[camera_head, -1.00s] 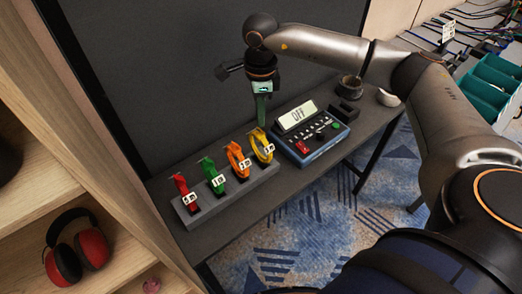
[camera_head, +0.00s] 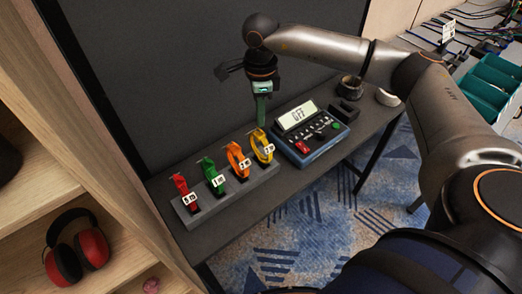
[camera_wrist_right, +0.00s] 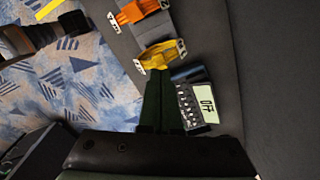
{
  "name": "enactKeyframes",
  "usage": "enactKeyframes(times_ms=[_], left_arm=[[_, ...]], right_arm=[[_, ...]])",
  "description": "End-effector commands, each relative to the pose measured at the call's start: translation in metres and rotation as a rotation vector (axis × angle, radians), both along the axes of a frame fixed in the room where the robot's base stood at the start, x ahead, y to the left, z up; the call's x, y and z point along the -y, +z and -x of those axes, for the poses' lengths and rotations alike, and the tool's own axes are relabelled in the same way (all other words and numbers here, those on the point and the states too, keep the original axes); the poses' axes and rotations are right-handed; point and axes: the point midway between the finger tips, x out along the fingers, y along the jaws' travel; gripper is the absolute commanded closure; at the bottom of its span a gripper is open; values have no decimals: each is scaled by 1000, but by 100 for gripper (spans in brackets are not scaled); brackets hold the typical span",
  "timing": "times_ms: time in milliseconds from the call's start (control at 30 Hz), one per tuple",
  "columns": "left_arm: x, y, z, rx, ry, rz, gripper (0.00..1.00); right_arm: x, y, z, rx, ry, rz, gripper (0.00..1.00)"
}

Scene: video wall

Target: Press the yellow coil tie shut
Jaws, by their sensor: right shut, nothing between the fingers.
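The yellow coil tie (camera_head: 262,146) is a looped strap with a white number tag. It stands at the right end of a grey rack, and whether its loop is shut is too small to tell. My right gripper (camera_head: 261,123) points down with its green fingers shut and empty, just above and behind the tie. In the right wrist view the fingertips (camera_wrist_right: 159,78) reach close to the yellow tie (camera_wrist_right: 160,55); contact cannot be told. My left gripper is not in view.
Orange (camera_head: 238,160), green (camera_head: 213,177) and red (camera_head: 185,193) ties share the grey rack (camera_head: 231,193). A device reading OFF (camera_head: 310,135) stands close right of the gripper on the dark table. A dark screen rises behind. Red headphones (camera_head: 76,250) sit on the left shelf.

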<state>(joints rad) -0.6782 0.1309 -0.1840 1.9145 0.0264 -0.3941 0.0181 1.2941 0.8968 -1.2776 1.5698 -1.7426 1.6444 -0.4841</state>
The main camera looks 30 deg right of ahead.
Motion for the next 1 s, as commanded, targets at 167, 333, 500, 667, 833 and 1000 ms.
enactKeyframes(times_ms=[167, 333, 500, 667, 833, 1000], left_arm=[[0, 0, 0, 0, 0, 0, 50], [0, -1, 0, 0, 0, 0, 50], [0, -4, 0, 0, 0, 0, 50], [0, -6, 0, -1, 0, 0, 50], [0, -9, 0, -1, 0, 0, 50], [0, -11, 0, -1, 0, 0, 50]], right_arm=[[0, 0, 0, 0, 0, 0, 100], [0, -2, 0, 0, 0, 0, 100], [-1, -5, 0, 0, 0, 0, 100], [-1, -8, 0, 0, 0, 0, 100], [-2, -12, 0, 0, 0, 0, 100], [-2, -15, 0, 0, 0, 0, 100]])
